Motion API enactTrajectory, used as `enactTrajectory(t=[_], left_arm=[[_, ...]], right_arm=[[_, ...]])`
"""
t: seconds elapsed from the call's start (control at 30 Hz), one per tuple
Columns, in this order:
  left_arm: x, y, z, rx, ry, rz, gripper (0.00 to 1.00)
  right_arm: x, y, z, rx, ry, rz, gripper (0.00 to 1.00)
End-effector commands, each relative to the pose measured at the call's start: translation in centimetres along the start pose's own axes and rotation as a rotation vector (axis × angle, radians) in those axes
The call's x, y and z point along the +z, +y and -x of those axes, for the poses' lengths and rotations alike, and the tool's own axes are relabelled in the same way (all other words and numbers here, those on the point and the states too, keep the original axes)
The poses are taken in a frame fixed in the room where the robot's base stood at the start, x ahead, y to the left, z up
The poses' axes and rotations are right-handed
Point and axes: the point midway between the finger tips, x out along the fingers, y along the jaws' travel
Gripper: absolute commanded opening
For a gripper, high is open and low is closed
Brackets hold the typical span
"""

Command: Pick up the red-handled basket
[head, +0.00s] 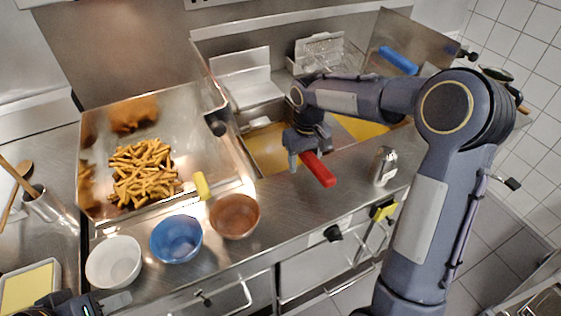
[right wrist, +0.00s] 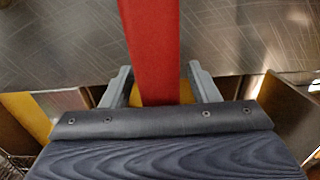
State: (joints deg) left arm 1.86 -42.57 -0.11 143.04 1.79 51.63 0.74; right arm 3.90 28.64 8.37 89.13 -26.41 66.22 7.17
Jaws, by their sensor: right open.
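The red handle (head: 318,170) of the basket sticks out over the front counter edge of the fryer. The basket's body is hidden behind my right gripper and arm. My right gripper (head: 293,160) is over the handle's inner end. In the right wrist view the red handle (right wrist: 152,45) runs between the two fingers of my right gripper (right wrist: 160,80). The fingers are apart, with a gap on each side of the handle. My left gripper (head: 115,302) shows only partly at the bottom left, away from the basket; its jaw opening is unclear.
Fryer wells with yellow oil (head: 265,148) lie beneath my right arm. A wire basket (head: 320,48) and a blue handle (head: 398,60) are behind. A steel shaker (head: 384,166) stands right of the red handle. Fries (head: 143,172) and several bowls (head: 234,216) are at left.

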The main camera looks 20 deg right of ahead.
Motion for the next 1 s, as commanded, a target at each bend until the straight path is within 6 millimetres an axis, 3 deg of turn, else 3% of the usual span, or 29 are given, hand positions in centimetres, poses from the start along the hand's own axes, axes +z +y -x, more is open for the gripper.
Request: enactTrajectory(t=[0.23, 0.63, 1.0], left_arm=[[0.00, 0.00, 0.00, 0.000, 0.000, 0.000, 0.36], [-0.01, 0.00, 0.00, 0.000, 0.000, 0.000, 0.36], [-0.01, 0.00, 0.01, 0.000, 0.000, 0.000, 0.36]], right_arm=[[0.01, -0.01, -0.17, 0.000, 0.000, 0.000, 0.53], [0.00, 0.00, -0.13, 0.000, 0.001, 0.000, 0.01], [-0.06, 0.00, -0.03, 0.000, 0.004, 0.000, 0.00]])
